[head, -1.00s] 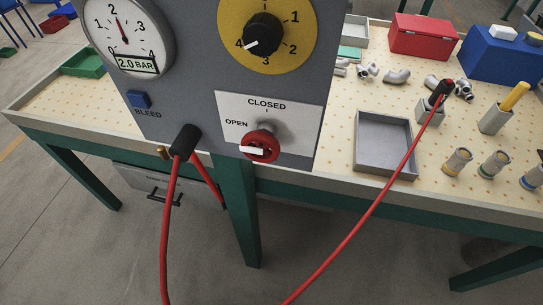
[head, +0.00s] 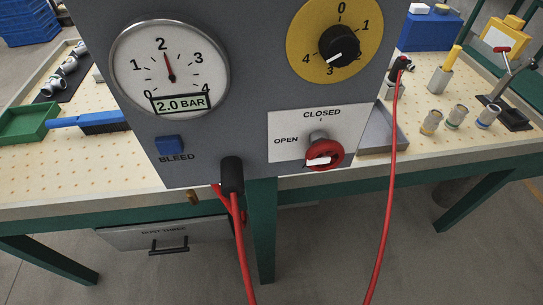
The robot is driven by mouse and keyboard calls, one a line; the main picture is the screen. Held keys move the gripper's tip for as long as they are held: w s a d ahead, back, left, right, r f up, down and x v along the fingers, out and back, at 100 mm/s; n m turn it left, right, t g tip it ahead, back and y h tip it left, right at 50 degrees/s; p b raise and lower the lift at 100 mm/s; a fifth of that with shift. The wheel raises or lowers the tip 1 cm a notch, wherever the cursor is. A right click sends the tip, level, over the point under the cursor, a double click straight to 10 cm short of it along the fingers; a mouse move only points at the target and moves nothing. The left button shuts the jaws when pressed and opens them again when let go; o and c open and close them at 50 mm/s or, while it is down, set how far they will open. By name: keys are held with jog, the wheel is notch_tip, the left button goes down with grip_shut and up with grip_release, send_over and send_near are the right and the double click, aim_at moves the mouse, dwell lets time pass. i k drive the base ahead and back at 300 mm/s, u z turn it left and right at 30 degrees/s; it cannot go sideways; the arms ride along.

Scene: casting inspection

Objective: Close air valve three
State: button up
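A red round valve knob (head: 325,155) sits on a white plate (head: 296,139) at the lower right of a grey panel (head: 255,100). The plate reads CLOSED above the knob and OPEN to its left. The knob's white pointer lies toward the left, on the OPEN side. I see no number three beside this valve. A black selector knob (head: 339,46) on a yellow dial (head: 300,28) points down-left, around 3 to 4. A round gauge (head: 190,60) reads 2.0 BAR. My gripper is in neither view.
A blue BLEED button (head: 169,145) is under the gauge. A red hose (head: 245,260) hangs from the panel's lower edge, and another red hose (head: 387,190) hangs to the right. A grey tray (head: 381,135) and several small parts stand on the bench.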

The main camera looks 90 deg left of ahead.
aim_at(325, 155)
jog(key=u, duration=0.6)
jog(key=k, duration=1.15)
jog(key=u, duration=0.8)
